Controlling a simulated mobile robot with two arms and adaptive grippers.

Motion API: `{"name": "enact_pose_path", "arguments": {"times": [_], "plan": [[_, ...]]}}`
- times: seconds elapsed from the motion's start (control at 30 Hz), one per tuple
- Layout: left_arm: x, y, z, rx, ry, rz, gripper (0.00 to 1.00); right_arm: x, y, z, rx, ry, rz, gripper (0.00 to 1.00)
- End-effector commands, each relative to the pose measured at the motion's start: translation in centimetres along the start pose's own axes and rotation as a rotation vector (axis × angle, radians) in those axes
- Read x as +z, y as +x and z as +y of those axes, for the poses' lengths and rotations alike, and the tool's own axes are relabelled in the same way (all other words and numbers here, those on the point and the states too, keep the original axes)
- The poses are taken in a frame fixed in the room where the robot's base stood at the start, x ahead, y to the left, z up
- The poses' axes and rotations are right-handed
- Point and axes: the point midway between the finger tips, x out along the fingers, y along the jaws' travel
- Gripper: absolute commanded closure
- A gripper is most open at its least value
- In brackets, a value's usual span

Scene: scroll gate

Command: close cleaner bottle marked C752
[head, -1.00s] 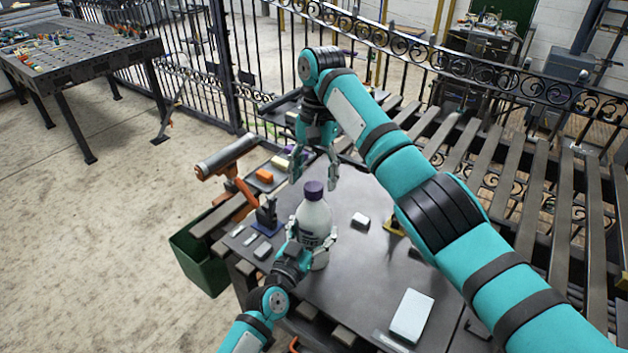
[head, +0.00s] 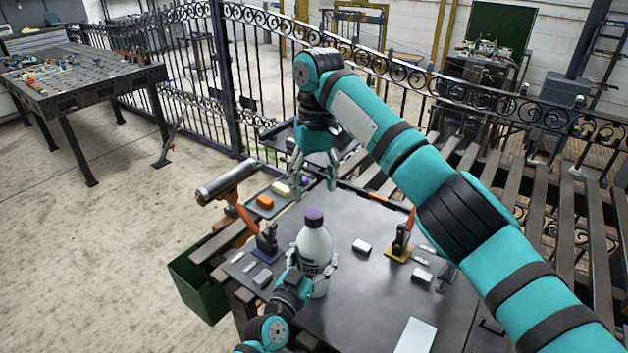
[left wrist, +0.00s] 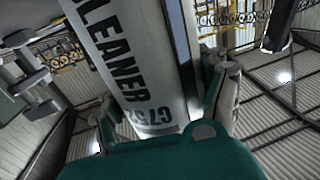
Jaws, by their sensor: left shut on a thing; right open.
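The white cleaner bottle (head: 314,246) stands upright on the dark table (head: 345,290), with a purple cap (head: 314,217) on its top. In the left wrist view the bottle (left wrist: 125,60) fills the middle, and its label reads CLEANER and what looks like C752. My left gripper (head: 312,270) is shut around the bottle's lower body, one finger on each side. My right gripper (head: 313,187) is open and empty, pointing down. In the head view it appears above the cap and apart from it. Whether the cap is fully seated cannot be told.
A blue-based holder (head: 267,245) stands left of the bottle, and a yellow-based one (head: 401,245) right. A white block (head: 362,246) and a pale flat piece (head: 416,337) lie on the table. A tray holds an orange block (head: 265,202). A green bin (head: 197,288) stands at left.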

Motion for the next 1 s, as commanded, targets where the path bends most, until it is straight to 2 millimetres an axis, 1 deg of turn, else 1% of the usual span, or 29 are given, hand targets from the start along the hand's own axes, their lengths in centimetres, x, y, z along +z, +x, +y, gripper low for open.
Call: {"name": "enact_pose_path", "arguments": {"times": [0.03, 0.1, 0.2, 0.3, 0.4, 0.5, 0.6, 0.9, 1.0], "plan": [[0.09, -0.02, 0.0, 0.0, 0.0, -0.002, 1.0, 0.0, -0.3, 0.14, 0.013, -0.125, 0.01, 0.41], [0.08, -0.02, 0.0, 0.0, 0.0, -0.001, 1.0, 0.04, -0.6, 0.02, 0.025, -0.309, 0.018, 0.41], [0.08, -0.02, 0.0, 0.0, 0.0, -0.001, 1.0, 0.2, -0.8, -0.01, 0.042, -0.546, 0.02, 0.41], [0.08, -0.02, 0.0, 0.0, 0.0, -0.001, 1.0, 0.34, -0.91, -0.08, 0.056, -0.739, 0.018, 0.41], [0.07, -0.02, 0.0, 0.0, 0.0, -0.001, 1.0, 0.49, -0.89, -0.07, 0.064, -0.877, 0.012, 0.41], [0.07, -0.02, 0.0, 0.0, 0.0, -0.001, 1.0, 0.6, -0.87, -0.12, 0.067, -0.962, 0.007, 0.41], [0.07, -0.02, 0.0, 0.0, 0.0, -0.001, 1.0, 0.64, -0.86, -0.14, 0.069, -0.998, 0.006, 0.41], [0.06, -0.01, -0.01, 0.0, 0.0, -0.001, 1.0, 0.64, -0.84, -0.15, 0.069, -1.003, 0.006, 0.41], [0.06, -0.01, -0.01, 0.0, 0.0, -0.001, 1.0, 0.62, -0.46, -0.12, 0.068, -1.002, 0.005, 0.41]]}}
